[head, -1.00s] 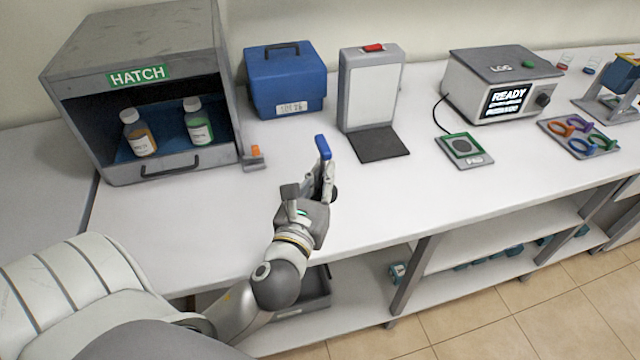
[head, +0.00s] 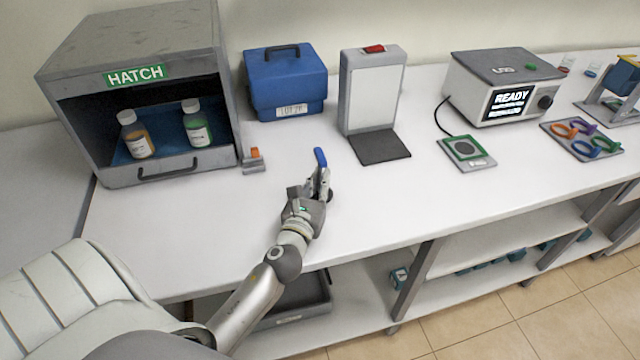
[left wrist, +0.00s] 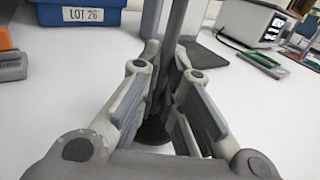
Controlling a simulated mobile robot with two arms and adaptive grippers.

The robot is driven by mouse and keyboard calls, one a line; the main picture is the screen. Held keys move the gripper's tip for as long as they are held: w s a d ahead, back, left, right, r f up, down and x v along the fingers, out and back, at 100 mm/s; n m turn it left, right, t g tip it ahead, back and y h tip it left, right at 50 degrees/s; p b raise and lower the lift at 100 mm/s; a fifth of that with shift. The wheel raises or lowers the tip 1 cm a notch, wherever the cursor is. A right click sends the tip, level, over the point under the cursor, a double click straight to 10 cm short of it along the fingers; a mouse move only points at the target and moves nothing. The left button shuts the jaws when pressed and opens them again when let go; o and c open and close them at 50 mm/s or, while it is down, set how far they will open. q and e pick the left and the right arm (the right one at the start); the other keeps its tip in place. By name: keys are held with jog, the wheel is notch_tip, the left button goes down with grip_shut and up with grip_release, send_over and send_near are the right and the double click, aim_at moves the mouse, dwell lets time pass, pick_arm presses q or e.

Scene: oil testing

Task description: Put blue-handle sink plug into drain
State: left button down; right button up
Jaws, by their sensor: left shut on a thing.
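My left gripper (head: 318,182) is above the white bench, towards its front edge, and is shut on the blue-handle sink plug (head: 320,157). The plug's blue handle sticks up above the fingertips in the head view. In the left wrist view a grey stem rises between the fingers (left wrist: 170,75), and a dark round part shows below them, partly hidden. I cannot tell how far the plug is above the bench. No drain or sink shows in these views. My right gripper is out of view.
The hatch cabinet (head: 150,70) with two bottles stands left, with a small orange-topped block (head: 254,160) beside it. Behind are a blue case (head: 285,85) and a grey stand with a black plate (head: 379,147). The bench (head: 400,200) right of my gripper is clear.

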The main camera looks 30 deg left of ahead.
pick_arm(q)
jog(key=shift+f, duration=0.2)
jog(key=c, duration=2)
grip_release()
jog(key=o, duration=0.4)
jog(key=shift+r, duration=0.15)
